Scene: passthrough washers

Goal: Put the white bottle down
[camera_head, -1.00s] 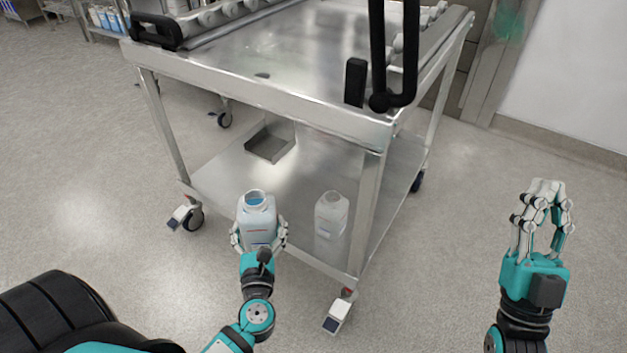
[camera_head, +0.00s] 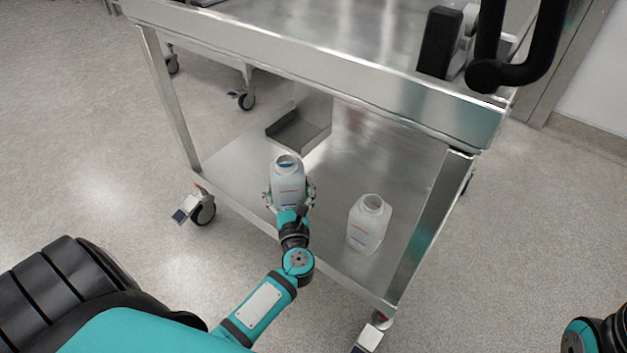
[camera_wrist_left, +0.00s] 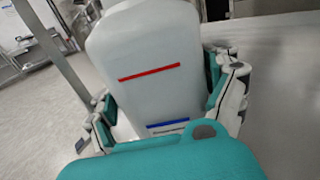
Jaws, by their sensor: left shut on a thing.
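My left gripper (camera_head: 289,198) is shut on a white bottle (camera_head: 288,176) with an open top. The bottle is upright, over the front part of the cart's lower shelf (camera_head: 230,168). I cannot tell whether its base touches the shelf. In the left wrist view the bottle (camera_wrist_left: 150,55) fills the middle, with a red line and a blue line on its side, between the fingers of the gripper (camera_wrist_left: 170,100). A second white bottle (camera_head: 369,224) stands on the same shelf to the right. My right gripper is out of view.
A metal tray or bracket (camera_head: 300,132) sits further back on the shelf. The cart's top edge (camera_head: 310,70) overhangs the shelf, and a leg (camera_head: 432,225) stands at the right. Bare shelf lies between and behind the bottles.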

